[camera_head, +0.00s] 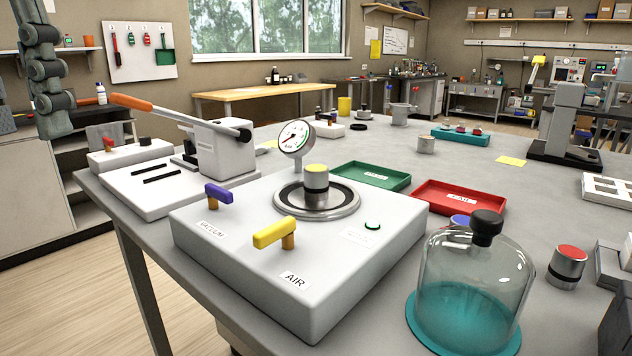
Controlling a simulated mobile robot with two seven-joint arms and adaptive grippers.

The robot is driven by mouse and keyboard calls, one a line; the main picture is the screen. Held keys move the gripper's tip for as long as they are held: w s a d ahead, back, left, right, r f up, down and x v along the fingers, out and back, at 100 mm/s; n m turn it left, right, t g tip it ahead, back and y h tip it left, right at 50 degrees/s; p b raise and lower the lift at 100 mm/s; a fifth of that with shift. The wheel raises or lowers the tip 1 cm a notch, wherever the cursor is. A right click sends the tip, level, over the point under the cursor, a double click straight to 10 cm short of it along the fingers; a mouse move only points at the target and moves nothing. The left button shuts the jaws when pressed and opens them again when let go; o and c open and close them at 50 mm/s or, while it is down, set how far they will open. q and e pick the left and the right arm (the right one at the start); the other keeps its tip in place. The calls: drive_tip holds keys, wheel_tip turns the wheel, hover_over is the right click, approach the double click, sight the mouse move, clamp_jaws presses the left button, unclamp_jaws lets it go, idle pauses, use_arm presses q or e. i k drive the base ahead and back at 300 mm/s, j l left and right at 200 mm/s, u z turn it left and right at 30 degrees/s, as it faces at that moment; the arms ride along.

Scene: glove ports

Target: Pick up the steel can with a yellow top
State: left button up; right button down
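The steel can with a yellow top (316,187) stands upright on the round metal plate (336,207) of a white box, beside a dial gauge. A dark band runs around it below the top. My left arm hangs at the far left edge, well away from the can; its lower end, which seems to be my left gripper (54,122), does not show its fingers clearly. I cannot make out whether it is open or shut. I see nothing between it and the can's plate that it touches. My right gripper is not in view.
The white box (300,290) carries a purple lever (218,193) and a yellow lever (274,232) in front of the can. A glass bell jar (471,280), a red-topped can (566,267), a green tray (371,176) and a red tray (458,203) stand to the right. A lever press (215,150) is left.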

sight(316, 184)
drive_tip(key=i+z, duration=0.2)
drive_tip(key=z, duration=0.2)
drive_tip(key=i+j+z, duration=0.15)
drive_tip(key=z, duration=0.25)
drive_tip(key=i+j+z, duration=0.15)
drive_tip(key=z, duration=0.25)
